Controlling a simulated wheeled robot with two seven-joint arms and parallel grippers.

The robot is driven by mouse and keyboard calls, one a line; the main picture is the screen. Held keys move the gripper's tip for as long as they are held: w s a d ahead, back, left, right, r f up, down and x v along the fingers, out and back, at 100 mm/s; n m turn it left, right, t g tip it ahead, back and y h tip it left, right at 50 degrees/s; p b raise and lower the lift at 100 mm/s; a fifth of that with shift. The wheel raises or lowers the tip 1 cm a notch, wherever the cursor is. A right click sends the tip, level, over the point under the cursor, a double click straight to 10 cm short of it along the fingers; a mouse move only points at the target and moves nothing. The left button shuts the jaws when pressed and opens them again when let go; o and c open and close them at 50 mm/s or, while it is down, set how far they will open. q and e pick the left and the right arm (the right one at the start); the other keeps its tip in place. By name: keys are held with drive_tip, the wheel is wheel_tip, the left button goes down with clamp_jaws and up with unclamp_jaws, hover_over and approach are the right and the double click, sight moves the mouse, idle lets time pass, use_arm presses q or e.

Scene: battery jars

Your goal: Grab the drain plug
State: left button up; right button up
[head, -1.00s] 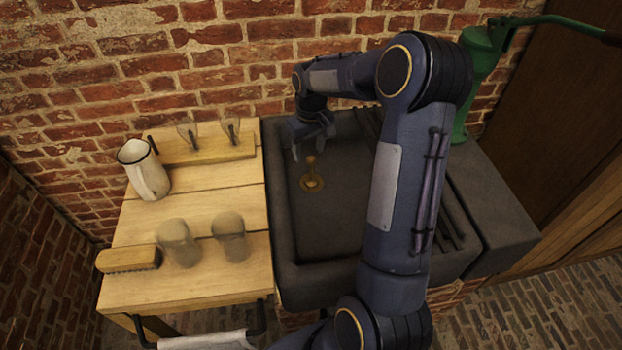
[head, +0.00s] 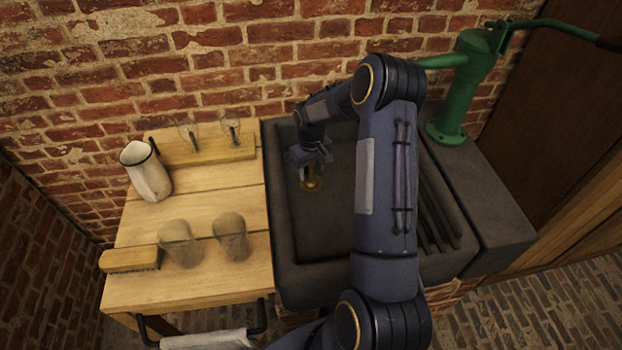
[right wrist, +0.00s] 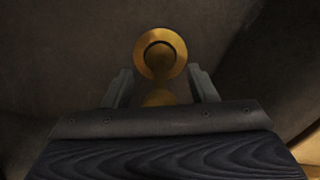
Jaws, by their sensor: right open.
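The brass drain plug stands in the brass drain ring (head: 311,184) on the floor of the dark stone sink (head: 330,232). In the head view my right gripper (head: 315,169) is low over it and hides most of the plug. In the right wrist view the drain ring (right wrist: 160,38) shows just beyond the fingertips. The plug's brass top (right wrist: 160,98) shows between the two open fingers of the right gripper (right wrist: 160,86), partly hidden by the gripper body. I cannot tell whether a finger touches it. My left gripper is not in view.
A wooden side table left of the sink holds a white jug (head: 147,172), two glass jars (head: 232,237), a brush (head: 130,259) and a wooden rack (head: 205,152). A green pump (head: 460,90) stands right of the sink. The brick wall is close behind.

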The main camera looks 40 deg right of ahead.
clamp_jaws()
idle(0.3)
